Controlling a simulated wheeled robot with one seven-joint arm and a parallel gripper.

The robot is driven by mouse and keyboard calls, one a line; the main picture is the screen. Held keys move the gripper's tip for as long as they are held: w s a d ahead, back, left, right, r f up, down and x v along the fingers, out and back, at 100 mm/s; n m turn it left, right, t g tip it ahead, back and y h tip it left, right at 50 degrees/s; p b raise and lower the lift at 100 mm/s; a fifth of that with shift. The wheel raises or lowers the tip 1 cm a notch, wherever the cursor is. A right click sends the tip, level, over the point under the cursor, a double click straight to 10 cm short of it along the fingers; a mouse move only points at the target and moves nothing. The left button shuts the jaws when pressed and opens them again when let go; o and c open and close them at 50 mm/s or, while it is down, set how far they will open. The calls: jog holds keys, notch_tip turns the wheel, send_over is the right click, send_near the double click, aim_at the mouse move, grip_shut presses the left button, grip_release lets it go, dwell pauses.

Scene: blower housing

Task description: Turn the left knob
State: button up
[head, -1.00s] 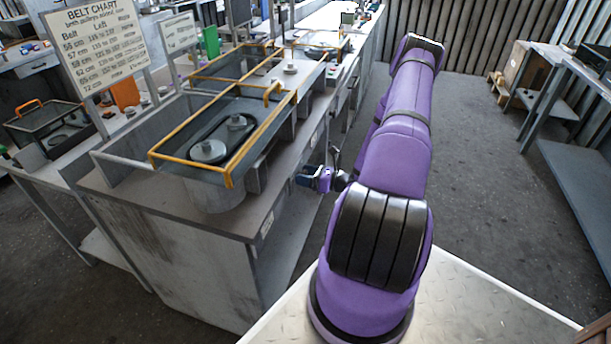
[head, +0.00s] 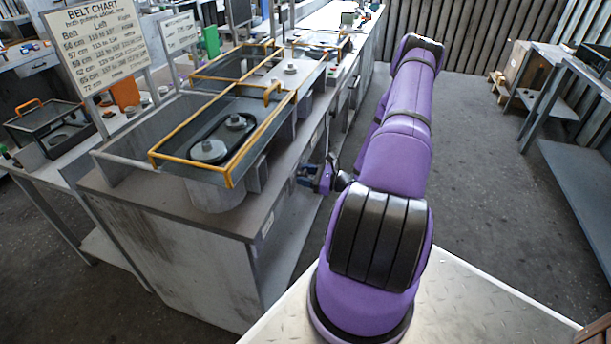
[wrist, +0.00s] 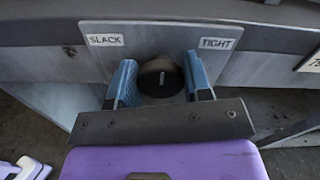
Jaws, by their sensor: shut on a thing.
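A dark round knob (wrist: 160,82) sits on a grey plate (wrist: 105,60) on the bench front, between a SLACK label (wrist: 105,40) at left and a TIGHT label (wrist: 216,43) at right. A pale mark on the knob's face stands about upright in the wrist view. My gripper (wrist: 159,66) has its blue fingers on either side of the knob, shut on it. In the head view my gripper (head: 308,176) is at the bench's right side; the knob is hidden there.
Above is the bench (head: 170,250) with an orange-framed guard (head: 228,165) over a belt and two pulleys (head: 208,150). A belt chart (head: 96,45) stands behind. A second guarded unit is farther back. The floor right of my arm is clear.

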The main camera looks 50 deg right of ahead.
jog(key=o, duration=0.9)
jog(key=shift+s, duration=0.15)
jog(key=v, duration=1)
jog(key=shift+s+d, duration=0.1)
jog(key=shift+s, duration=0.2)
jog(key=w+a+r+n+g+y, duration=0.1)
jog(key=w+a+r+n+g, duration=0.2)
jog(key=a+r+n+g, duration=0.45)
jog(key=w+a+r+n+g+y, duration=0.1)
jog(key=w+a+r+n+g, duration=0.3)
jog(key=r, duration=0.7)
jog(key=w+a+r+n+g+y, duration=0.1)
jog(key=a+r+n+g, duration=0.2)
jog(key=a+r+n, duration=0.35)
jog(key=s+a+r+n+t+h, duration=0.1)
jog(key=s+a+r+n+h, duration=0.2)
jog(key=s+a+r, duration=0.2)
jog(key=s+a+r+n+t+h, duration=0.1)
jog(key=s+a+r+n+h, duration=0.2)
jog(key=s+a+r, duration=0.3)
jog(key=s+a+r+n+t+h, duration=0.1)
jog(key=s+a+r+n+h, duration=0.3)
jog(key=r, duration=0.7)
jog(key=shift+s+a+r+n, duration=0.2)
jog(key=shift+s+a+n, duration=0.05)
jog(key=shift+s+a, duration=0.2)
jog(key=shift+s+a+r+n, duration=0.2)
jog(key=shift+s+a+n, duration=0.05)
jog(key=shift+s+a, duration=0.2)
